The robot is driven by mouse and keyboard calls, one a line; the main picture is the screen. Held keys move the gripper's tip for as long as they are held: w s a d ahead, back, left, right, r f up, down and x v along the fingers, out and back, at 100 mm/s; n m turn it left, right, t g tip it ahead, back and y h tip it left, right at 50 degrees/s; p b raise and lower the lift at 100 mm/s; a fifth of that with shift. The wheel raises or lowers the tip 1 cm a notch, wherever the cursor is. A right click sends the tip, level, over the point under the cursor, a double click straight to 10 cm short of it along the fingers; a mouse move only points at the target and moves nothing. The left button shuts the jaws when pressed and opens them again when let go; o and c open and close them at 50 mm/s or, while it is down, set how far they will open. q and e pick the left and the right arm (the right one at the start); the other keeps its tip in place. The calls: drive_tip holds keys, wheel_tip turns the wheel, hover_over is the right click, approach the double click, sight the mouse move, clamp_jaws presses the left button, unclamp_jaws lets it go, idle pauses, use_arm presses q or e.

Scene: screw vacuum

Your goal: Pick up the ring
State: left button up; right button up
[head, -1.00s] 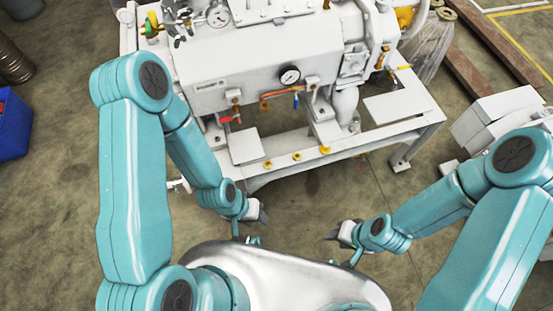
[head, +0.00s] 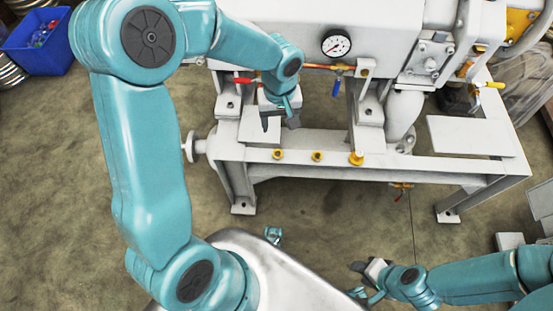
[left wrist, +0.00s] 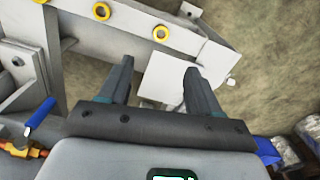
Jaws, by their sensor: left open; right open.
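Several small yellow rings sit in a row on the front beam of the white machine frame. In the head view they are the left ring (head: 277,155), the middle ring (head: 316,157) and the right ring (head: 356,158), which looks taller. The left wrist view also shows a near ring (left wrist: 161,33) and a second ring (left wrist: 101,11). My left gripper (head: 280,121) is open and empty above the white plate, behind the left ring. In the left wrist view the ring lies beyond and between its fingertips (left wrist: 158,68), apart from them. My right gripper (head: 358,279) is open and empty, low over the floor.
A white square plate (head: 260,131) lies under my left gripper. The machine body with a gauge (head: 337,43), a red handle (head: 243,81) and a blue handle (head: 336,88) rises behind. A blue bin (head: 38,42) stands far left.

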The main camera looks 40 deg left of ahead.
use_arm(q)
drive_tip(key=b, duration=0.3)
hover_over(278, 153)
drive_tip(key=f, duration=0.9)
drive_tip(key=shift+s+d, duration=0.15)
drive_tip(key=shift+d, duration=0.05)
drive_tip(key=shift+a+f, duration=0.15)
drive_tip(key=shift+f, duration=0.7)
wheel_tip(278, 153, down, 4)
drive_tip(key=shift+a+f+b, duration=0.1)
drive_tip(key=shift+f+b, duration=0.05)
drive_tip(key=shift+b, duration=0.65)
drive_tip(key=c, duration=1.1)
